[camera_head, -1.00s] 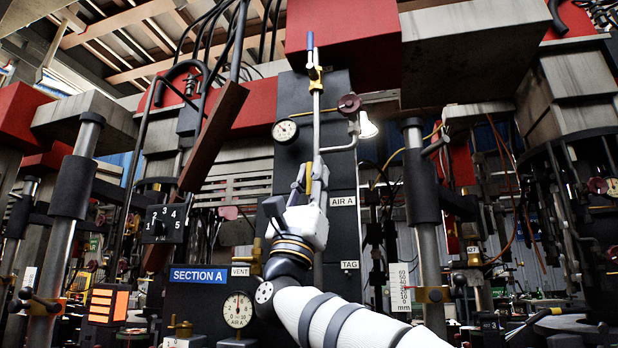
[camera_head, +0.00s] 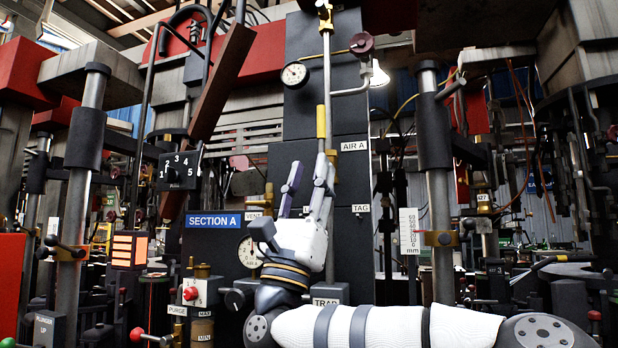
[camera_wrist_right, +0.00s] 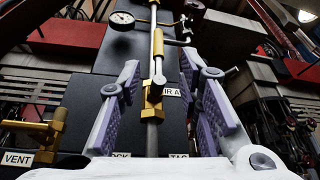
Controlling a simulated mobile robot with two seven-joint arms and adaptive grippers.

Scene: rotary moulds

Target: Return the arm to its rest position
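My right gripper (camera_head: 306,178) is in the middle of the head view, its arm coming in from the lower right. Its two purple-padded fingers are spread apart, and I see nothing gripped between them. It also shows open in the right wrist view (camera_wrist_right: 164,105). A vertical pipe with a yellow sleeve (camera_head: 320,121) stands just above the fingers in the head view. In the wrist view the yellow sleeve (camera_wrist_right: 158,52) appears between the fingers, apparently beyond them, with a brass fitting below it. My left gripper is out of view.
A dark panel (camera_head: 300,115) with a gauge (camera_head: 295,75) and a red knob (camera_head: 361,44) stands behind the gripper. Steel columns (camera_head: 440,225) flank it. A selector box (camera_head: 179,171), a lit orange unit (camera_head: 130,249) and a red valve box (camera_head: 201,291) are at left.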

